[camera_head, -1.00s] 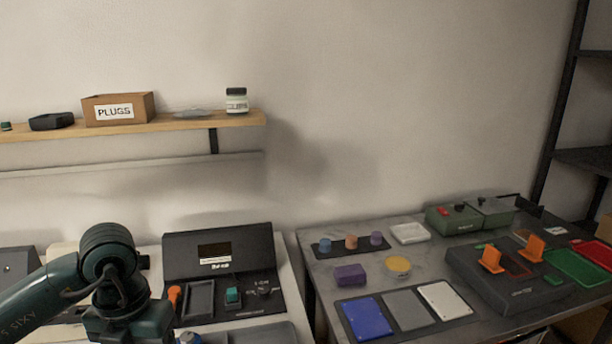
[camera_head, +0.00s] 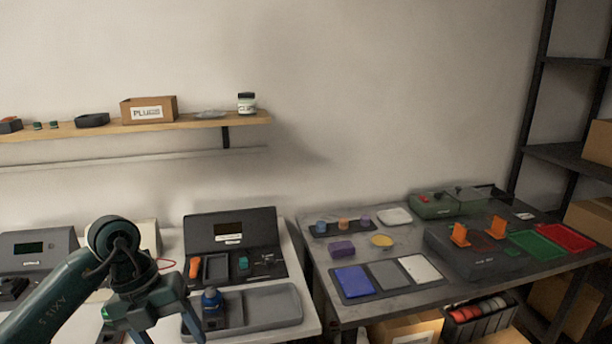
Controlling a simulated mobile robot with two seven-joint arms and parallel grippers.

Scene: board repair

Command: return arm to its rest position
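My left arm comes in from the lower left, and its dark green gripper (camera_head: 158,322) hangs over the front of the left bench. Its fingers stand apart and look open, with nothing visible between them; the fingertips are close to the lower picture edge. I cannot tell whether the gripper touches the bottle. My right arm and gripper are not in view.
A black test station (camera_head: 232,232) stands behind the gripper, and a grey instrument (camera_head: 38,250) at far left. The right table (camera_head: 310,246) holds coloured mats and a dark fixture (camera_head: 468,262). A shelf (camera_head: 180,123) bears a PLUGS box (camera_head: 149,109). A gap separates the benches.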

